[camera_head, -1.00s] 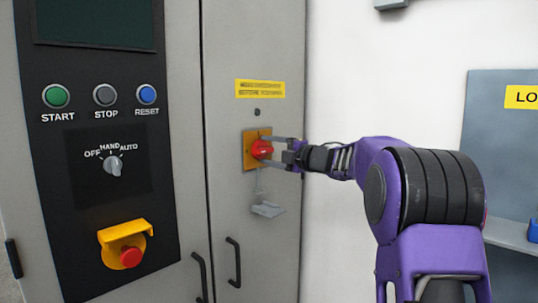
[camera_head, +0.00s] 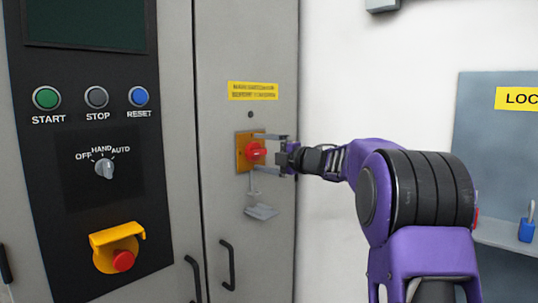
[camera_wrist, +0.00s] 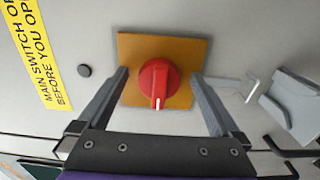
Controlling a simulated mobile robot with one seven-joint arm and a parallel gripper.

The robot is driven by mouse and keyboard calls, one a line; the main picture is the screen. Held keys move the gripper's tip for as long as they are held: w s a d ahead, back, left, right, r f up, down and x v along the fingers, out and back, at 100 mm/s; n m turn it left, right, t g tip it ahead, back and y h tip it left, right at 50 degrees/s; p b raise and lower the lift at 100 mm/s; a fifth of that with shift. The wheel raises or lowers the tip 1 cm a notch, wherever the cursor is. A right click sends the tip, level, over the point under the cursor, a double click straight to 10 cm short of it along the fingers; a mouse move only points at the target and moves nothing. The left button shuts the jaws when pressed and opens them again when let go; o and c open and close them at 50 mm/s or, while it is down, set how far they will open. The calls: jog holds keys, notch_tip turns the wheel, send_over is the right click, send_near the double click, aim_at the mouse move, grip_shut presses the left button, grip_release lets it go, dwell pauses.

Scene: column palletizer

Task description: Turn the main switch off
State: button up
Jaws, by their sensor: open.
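The main switch is a red rotary knob (camera_head: 256,152) on an orange plate (camera_head: 241,141) on the narrow grey cabinet door. In the wrist view the knob (camera_wrist: 158,80) carries a white mark that points toward the palm side of my gripper, the lower picture edge. My gripper (camera_head: 262,154) is open, reaching in from the right, one finger above the knob and one below. In the wrist view the fingers of my gripper (camera_wrist: 159,77) stand on either side of the knob, with visible gaps. A yellow label (camera_wrist: 38,50) mentions the main switch.
A grey hasp-like bracket (camera_head: 261,211) hangs below the plate, near the lower finger. Door handles (camera_head: 227,265) sit lower down. Left is a panel with buttons, a selector (camera_head: 104,168) and a yellow-shrouded red stop button (camera_head: 123,261). A lockout board (camera_head: 480,130) is at right.

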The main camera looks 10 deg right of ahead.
jog(key=v, duration=1.7)
jog(key=shift+s, duration=0.15)
jog(key=shift+d, duration=0.1)
